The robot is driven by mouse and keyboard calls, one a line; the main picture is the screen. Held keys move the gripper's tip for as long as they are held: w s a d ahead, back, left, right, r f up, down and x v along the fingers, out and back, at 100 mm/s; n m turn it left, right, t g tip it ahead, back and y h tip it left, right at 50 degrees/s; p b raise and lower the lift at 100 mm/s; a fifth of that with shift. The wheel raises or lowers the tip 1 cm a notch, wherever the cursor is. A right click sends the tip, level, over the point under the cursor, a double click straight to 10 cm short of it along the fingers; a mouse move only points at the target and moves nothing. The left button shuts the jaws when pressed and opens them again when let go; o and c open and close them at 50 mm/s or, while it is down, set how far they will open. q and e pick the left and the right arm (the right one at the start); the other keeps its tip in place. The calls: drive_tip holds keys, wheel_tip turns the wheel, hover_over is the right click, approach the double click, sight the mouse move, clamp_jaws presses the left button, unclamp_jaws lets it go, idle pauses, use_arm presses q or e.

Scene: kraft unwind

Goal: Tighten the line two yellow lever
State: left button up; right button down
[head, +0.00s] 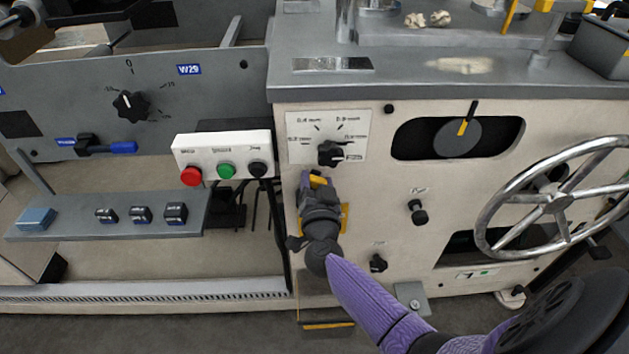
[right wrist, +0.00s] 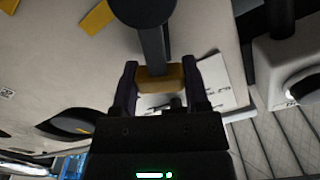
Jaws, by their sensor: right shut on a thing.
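The yellow lever (head: 318,181) is on the cream machine panel, below the dial with the white label. My right gripper (head: 313,178) reaches up to it from below and hides much of it in the head view. In the right wrist view, the lever's yellow end (right wrist: 160,78) sits between the two dark fingers of my right gripper (right wrist: 158,85), which is shut on it. A dark bar joins this yellow end to a round dark hub (right wrist: 145,8). My left gripper is not in view.
The black dial knob (head: 331,154) is just above the gripper. A button box (head: 222,152) with red, green and black buttons sticks out at the left. Black knobs (head: 418,211) and a large handwheel (head: 556,203) are at the right. A yellow strip (right wrist: 97,17) lies behind the lever.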

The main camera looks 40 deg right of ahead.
drive_tip(key=shift+s+d+f+m, duration=0.15)
drive_tip(key=shift+d+f+m, duration=0.1)
drive_tip(key=shift+m, duration=0.35)
drive_tip(key=shift+s+d+f+m, duration=0.15)
drive_tip(key=shift+d+f+m, duration=0.1)
drive_tip(key=shift+m, duration=0.35)
use_arm(q)
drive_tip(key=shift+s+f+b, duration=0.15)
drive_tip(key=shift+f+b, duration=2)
drive_tip(key=shift+b, duration=0.1)
use_arm(e)
drive_tip(key=shift+s+d+f+m, duration=0.3)
drive_tip(key=shift+f+m, duration=0.55)
drive_tip(key=shift+m, duration=0.9)
drive_tip(key=shift+s+d+f+m, duration=0.15)
drive_tip(key=shift+d+f+m, duration=0.25)
drive_tip(key=shift+f+m, duration=0.95)
drive_tip(key=shift+s+d+f+m, duration=0.25)
drive_tip(key=shift+d+f+m, duration=0.1)
drive_tip(key=shift+m, duration=1.85)
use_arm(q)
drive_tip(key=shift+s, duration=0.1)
use_arm(e)
drive_tip(key=shift+c, duration=0.4)
unclamp_jaws()
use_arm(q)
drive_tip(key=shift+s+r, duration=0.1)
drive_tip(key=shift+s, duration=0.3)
